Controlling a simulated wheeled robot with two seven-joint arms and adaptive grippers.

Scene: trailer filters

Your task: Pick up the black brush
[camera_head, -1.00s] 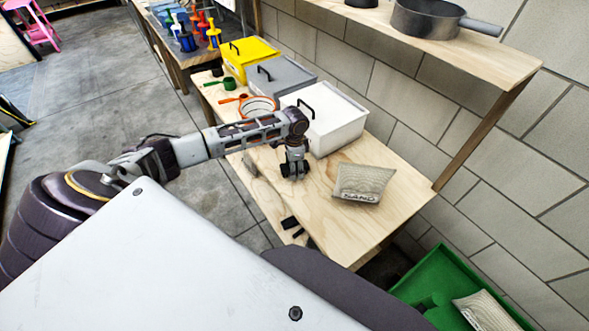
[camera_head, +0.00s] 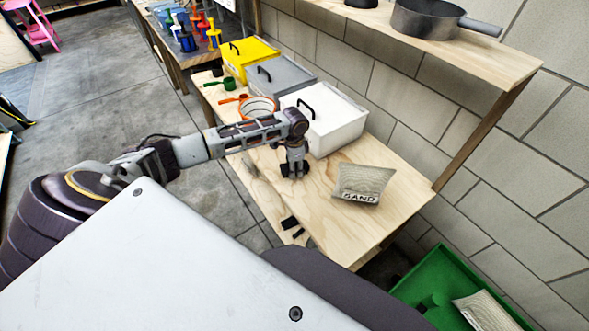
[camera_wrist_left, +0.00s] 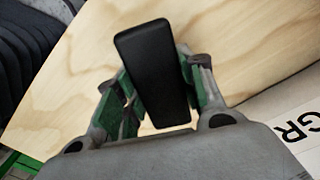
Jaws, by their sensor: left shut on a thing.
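My left gripper (camera_head: 293,172) is low over the wooden table, in front of the white box. In the left wrist view my left gripper (camera_wrist_left: 160,95) is shut on the black brush (camera_wrist_left: 156,70), which sits between the green finger pads. Only a smooth black block-like part of the brush shows; the rest is hidden by the gripper. In the head view the brush cannot be told apart from the dark fingers. Small dark parts (camera_head: 290,222) at the table's front edge may be my right gripper, partly hidden; its jaws cannot be read.
On the table (camera_head: 345,222) a sand bag (camera_head: 361,183) lies right of my left gripper. A white lidded box (camera_head: 330,122), a grey box (camera_head: 285,80) and a yellow box (camera_head: 247,60) line the wall. A green bin (camera_head: 440,280) stands beyond the table's near end.

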